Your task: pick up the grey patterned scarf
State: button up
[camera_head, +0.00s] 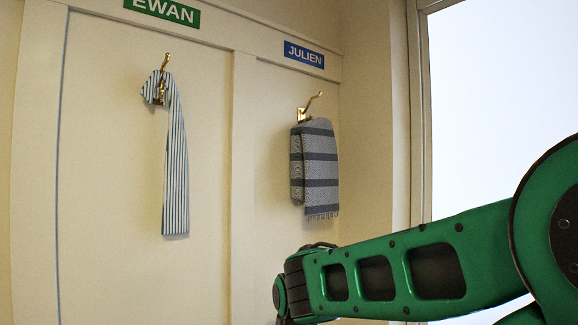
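The grey patterned scarf (320,168) has dark bands and a fringed lower end. It hangs folded from a brass hook (305,112) under the blue JULIEN sign (304,55). My green arm reaches in from the right, and its wrist end is below the scarf, apart from it in the picture. My gripper is not visible; the part beyond my wrist is cut off by the bottom of the picture or hidden.
A blue-and-white striped scarf (174,150) hangs from another brass hook (166,62) to the left, under the green EWAN sign (163,8). A vertical panel strip (243,190) divides the two places. A bright window (500,100) is at the right.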

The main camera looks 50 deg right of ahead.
aim_at(314, 165)
jog(key=z, duration=1.2)
